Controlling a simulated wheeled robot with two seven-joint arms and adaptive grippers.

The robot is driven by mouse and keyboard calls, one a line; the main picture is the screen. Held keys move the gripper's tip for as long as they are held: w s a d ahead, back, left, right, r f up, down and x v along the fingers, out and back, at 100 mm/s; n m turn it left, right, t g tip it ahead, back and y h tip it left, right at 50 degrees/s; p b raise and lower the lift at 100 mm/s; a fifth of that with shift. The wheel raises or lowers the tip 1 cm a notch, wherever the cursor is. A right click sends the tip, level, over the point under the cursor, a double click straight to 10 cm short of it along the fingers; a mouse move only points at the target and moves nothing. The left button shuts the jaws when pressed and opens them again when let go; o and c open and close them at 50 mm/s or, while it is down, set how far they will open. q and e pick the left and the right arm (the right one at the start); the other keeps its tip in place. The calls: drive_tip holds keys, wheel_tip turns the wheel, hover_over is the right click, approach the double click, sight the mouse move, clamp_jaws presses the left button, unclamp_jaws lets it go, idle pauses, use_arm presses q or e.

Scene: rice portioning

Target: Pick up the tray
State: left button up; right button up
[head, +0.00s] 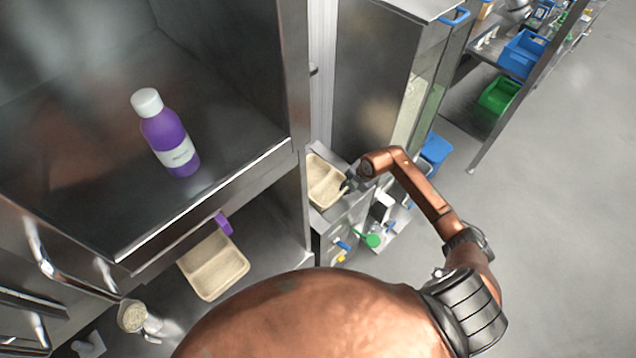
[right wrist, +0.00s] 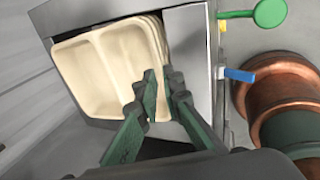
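A stack of beige two-compartment trays (head: 325,182) stands in a metal holder right of the big cabinet. In the right wrist view, the top tray (right wrist: 85,70) fills the upper left, with further rims showing along its right side. My right gripper (head: 350,184) is at the stack's right edge. In the right wrist view, its green fingers (right wrist: 162,82) are partly apart, with a narrow gap where the cream tray edge shows. I cannot tell whether the pads touch it. Another beige tray (head: 214,266) lies on the lower surface at left. My left gripper is not in view.
A purple bottle (head: 167,135) with a white cap stands on the cabinet shelf. A round container (head: 131,316) with pale contents is at lower left. A green disc (head: 373,240) and a blue handle (right wrist: 239,75) are close beside the tray holder. Open floor lies at right.

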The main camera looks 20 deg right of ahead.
sight(343, 191)
drive_tip(key=x, duration=0.4)
drive_tip(key=shift+p, duration=0.3)
clamp_jaws()
